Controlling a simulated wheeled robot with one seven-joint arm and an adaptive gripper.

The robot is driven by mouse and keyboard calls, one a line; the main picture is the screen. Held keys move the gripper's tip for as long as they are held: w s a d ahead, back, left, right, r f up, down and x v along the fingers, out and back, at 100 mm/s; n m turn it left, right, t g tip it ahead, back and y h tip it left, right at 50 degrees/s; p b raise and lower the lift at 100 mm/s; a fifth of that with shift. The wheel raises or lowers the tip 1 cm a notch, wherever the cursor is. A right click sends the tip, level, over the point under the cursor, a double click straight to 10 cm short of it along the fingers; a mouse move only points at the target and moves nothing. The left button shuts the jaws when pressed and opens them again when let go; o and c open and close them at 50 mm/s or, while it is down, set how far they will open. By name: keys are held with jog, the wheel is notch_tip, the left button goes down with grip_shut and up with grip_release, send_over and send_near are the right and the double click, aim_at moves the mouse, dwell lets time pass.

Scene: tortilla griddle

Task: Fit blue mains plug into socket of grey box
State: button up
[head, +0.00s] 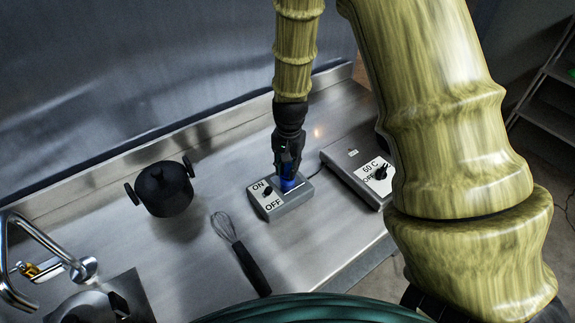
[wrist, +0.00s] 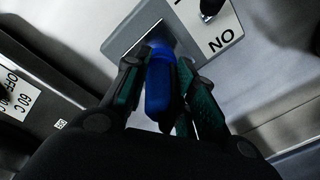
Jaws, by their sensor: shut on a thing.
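The grey box (head: 281,205) stands on the steel counter, with an ON/OFF label and a dark switch knob on its left part. The blue mains plug (head: 289,184) is at the socket end of the box, mostly hidden by my gripper in the head view. My gripper (head: 288,172) points down and is shut on the plug. In the wrist view the blue plug (wrist: 160,82) sits between the two green-padded fingers, its far end against the box's grey socket plate (wrist: 128,38). The socket holes are hidden, so I cannot tell how deep the plug sits.
A grey griddle unit (head: 350,160) with a 60 C label and knob stands right of the box. A whisk (head: 243,253) and a lidded black pot (head: 164,190) are to the left. A tap (head: 45,250) is at far left. Bare counter lies between pot and box.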

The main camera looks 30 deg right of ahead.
jog(key=shift+f, duration=0.5)
jog(key=o, duration=1.1)
jog(key=r, duration=1.2)
jog(key=shift+s+d, duration=0.1)
jog(key=shift+s, duration=0.15)
